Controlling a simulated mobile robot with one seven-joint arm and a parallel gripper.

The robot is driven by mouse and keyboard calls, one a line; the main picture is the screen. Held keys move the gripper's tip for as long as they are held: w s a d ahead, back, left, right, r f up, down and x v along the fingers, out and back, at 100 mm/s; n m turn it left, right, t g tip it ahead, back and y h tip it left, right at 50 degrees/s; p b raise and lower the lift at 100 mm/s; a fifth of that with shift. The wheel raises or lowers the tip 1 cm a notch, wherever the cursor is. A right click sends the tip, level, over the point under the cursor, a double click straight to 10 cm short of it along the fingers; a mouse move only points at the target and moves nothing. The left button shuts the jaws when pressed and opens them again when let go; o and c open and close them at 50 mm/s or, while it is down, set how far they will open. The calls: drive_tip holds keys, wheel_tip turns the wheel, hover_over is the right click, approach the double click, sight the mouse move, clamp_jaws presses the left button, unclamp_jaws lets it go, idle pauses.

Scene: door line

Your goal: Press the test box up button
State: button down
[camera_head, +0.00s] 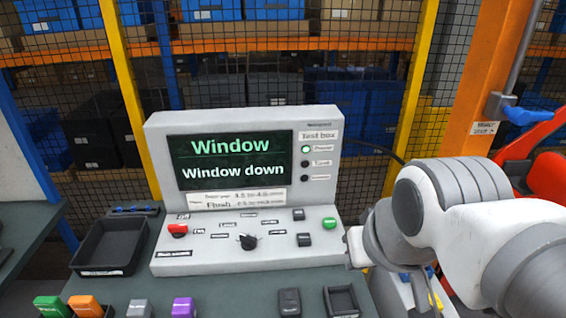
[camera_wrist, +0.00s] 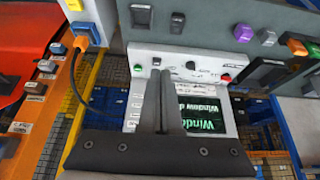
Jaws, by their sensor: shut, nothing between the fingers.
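The test box (camera_head: 160,135) is a grey console with a screen reading "Window" and "Window down". On its sloping panel are two small black buttons, a rear one (camera_head: 298,214) and a front one (camera_head: 304,239); their labels are too small to read, so I cannot tell which is up. A green button (camera_head: 329,223) is to their right. My gripper (camera_wrist: 161,74) is shut and empty in the wrist view, its fingertips over the panel near the black buttons and the green button (camera_wrist: 137,71). I cannot tell whether they touch. The fingers do not show clearly in the head view.
A black knob (camera_head: 247,241) and a red button (camera_head: 177,230) are also on the panel. A black tray (camera_head: 105,247) stands left of the box. Coloured blocks, including an orange one (camera_head: 86,305), line the front. A mesh fence stands behind; an orange post (camera_head: 480,90) is at right.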

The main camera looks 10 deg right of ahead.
idle(0.4)
drive_tip(key=m+t+b, duration=0.4)
drive_tip(key=m+b, duration=0.4)
drive_tip(key=b, duration=0.6)
hover_over(299, 215)
wheel_tip(299, 215, down, 23)
drive_tip(key=shift+w+f+y, duration=0.1)
drive_tip(key=shift+y, duration=0.3)
drive_tip(key=shift+f, duration=0.1)
drive_tip(key=shift+f+b, duration=2.85)
drive_tip(key=shift+f, duration=1.45)
